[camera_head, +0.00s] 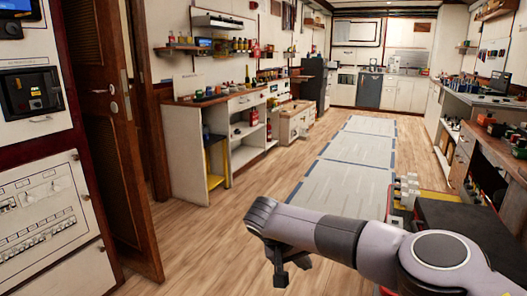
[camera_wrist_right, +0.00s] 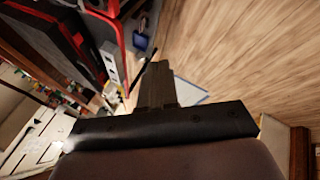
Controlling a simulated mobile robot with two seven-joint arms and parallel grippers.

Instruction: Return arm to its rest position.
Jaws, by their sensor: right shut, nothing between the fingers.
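My right arm comes in from the lower right of the head view, and its purple-grey links reach left over the wooden floor. Its dark right gripper (camera_head: 281,277) points down in front of the floor, clear of any object. In the right wrist view the right gripper (camera_wrist_right: 157,88) shows as two dark fingers pressed together, with nothing between them. My left arm and left gripper are out of view.
A breaker panel (camera_head: 38,222) with rows of switches stands at the left, beside an open brown door (camera_head: 110,130). A long workbench (camera_head: 215,97) lines the back left wall. Cluttered counters (camera_head: 487,145) stand at the right. The middle floor (camera_head: 215,235) is free.

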